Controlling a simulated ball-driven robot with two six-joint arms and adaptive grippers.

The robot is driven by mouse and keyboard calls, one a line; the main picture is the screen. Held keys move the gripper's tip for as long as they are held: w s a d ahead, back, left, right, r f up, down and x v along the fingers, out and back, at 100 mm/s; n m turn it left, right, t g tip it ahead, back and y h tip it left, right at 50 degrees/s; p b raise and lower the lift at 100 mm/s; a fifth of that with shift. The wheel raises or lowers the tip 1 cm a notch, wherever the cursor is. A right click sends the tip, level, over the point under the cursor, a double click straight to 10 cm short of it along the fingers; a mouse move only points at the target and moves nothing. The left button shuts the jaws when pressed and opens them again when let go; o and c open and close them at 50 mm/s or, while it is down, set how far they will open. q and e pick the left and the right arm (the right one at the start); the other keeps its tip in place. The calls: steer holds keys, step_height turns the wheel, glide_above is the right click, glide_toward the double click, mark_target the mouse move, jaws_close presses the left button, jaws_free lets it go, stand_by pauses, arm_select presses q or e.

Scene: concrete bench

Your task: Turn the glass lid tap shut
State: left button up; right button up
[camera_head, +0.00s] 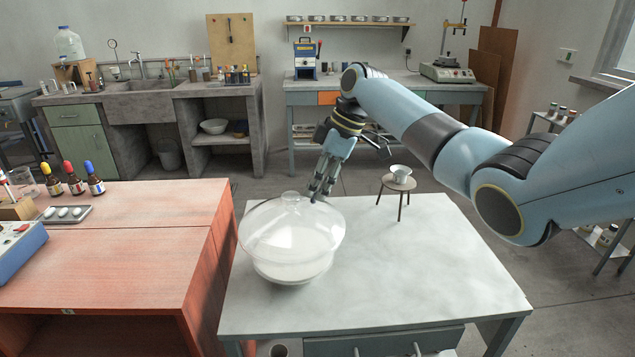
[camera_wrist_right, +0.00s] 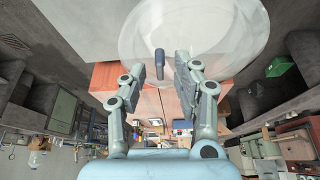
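The glass lid (camera_head: 275,225) is a clear dome with a knob on top. It sits on a round glass vessel with a white lower part (camera_head: 290,270) at the left of the grey bench. The lid also shows in the right wrist view (camera_wrist_right: 225,40). There the tap (camera_wrist_right: 159,62) is a dark grey handle standing out from the lid's edge. My right gripper (camera_head: 321,192) is at the far right side of the lid. In the wrist view my right gripper (camera_wrist_right: 160,75) is open, one finger each side of the tap, with gaps between. My left gripper is not in view.
A small round stand (camera_head: 398,183) with a white cup (camera_head: 400,173) is on the bench to the right of the lid. The front and right of the grey bench (camera_head: 430,260) are clear. A red-topped table (camera_head: 130,250) with dropper bottles is to the left.

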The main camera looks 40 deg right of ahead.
jaws_close()
steer(key=shift+r, duration=0.1)
steer(key=shift+r+m+p, duration=0.1)
steer(key=shift+m+p, duration=0.2)
steer(key=shift+p, duration=0.4)
steer(key=m+p, duration=0.2)
steer(key=p, duration=0.1)
steer(key=m+t+h+p, duration=0.1)
steer(key=m+p, duration=0.2)
steer(key=p, duration=0.1)
steer(key=shift+s+a+r+h, duration=0.1)
steer(key=shift+s+a+h, duration=0.1)
steer(key=shift+h, duration=0.1)
steer(key=shift+f+m+t+h+p, duration=0.2)
steer(key=shift+m+t+h+p, duration=0.25)
steer(key=shift+m+p, duration=1.1)
steer(key=shift+o, duration=0.3)
jaws_free()
